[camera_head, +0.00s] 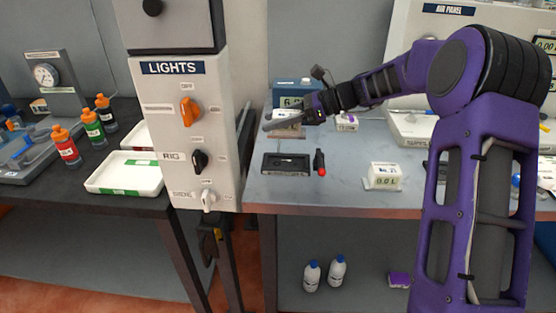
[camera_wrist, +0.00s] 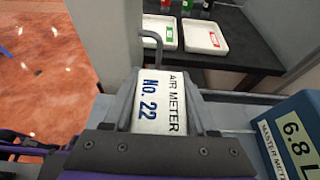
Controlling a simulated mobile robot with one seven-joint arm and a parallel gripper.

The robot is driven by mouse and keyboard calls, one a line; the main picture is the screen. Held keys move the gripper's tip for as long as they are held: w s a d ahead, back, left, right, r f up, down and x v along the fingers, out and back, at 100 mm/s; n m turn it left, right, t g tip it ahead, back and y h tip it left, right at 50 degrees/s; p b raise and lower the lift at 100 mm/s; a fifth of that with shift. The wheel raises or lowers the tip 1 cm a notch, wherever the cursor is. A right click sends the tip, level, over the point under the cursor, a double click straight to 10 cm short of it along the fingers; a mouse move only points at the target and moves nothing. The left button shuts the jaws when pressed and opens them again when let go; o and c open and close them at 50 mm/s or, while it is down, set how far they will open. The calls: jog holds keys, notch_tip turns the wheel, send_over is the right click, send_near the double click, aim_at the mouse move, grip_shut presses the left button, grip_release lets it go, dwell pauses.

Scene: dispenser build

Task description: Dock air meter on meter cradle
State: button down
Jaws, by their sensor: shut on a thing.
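My gripper (camera_head: 283,121) is over the back left of the grey bench in the head view. In the wrist view, my gripper (camera_wrist: 158,98) is shut on a white air meter (camera_wrist: 160,108) marked "AIR METER No. 22", with a finger on each side of it. A bent grey hook or tube shows at the meter's far end. In the head view my gripper largely hides the held meter. A second white meter, No. 21 (camera_head: 385,173), reads 0.0 L and stands on a pale base at the bench's front. I cannot tell which thing is the meter cradle.
A blue master meter (camera_wrist: 292,135) reading 6.8 L stands right of my gripper in the wrist view. A black tray (camera_head: 287,164) and a black-and-red tool (camera_head: 320,163) lie on the bench. The LIGHTS panel (camera_head: 187,130) rises at left. Bench (camera_head: 335,190) between tool and No. 21 is clear.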

notch_tip(320, 180, down, 9)
jog(key=shift+f+b, duration=0.1)
jog(key=shift+b, duration=0.7)
jog(key=shift+f, duration=0.15)
jog(key=shift+c, duration=1)
grip_release()
jog(key=shift+d+r, duration=0.3)
jog(key=p+v, duration=0.1)
jog(key=v, duration=1)
jog(key=shift+d+p, duration=0.3)
jog(key=shift+p, duration=0.1)
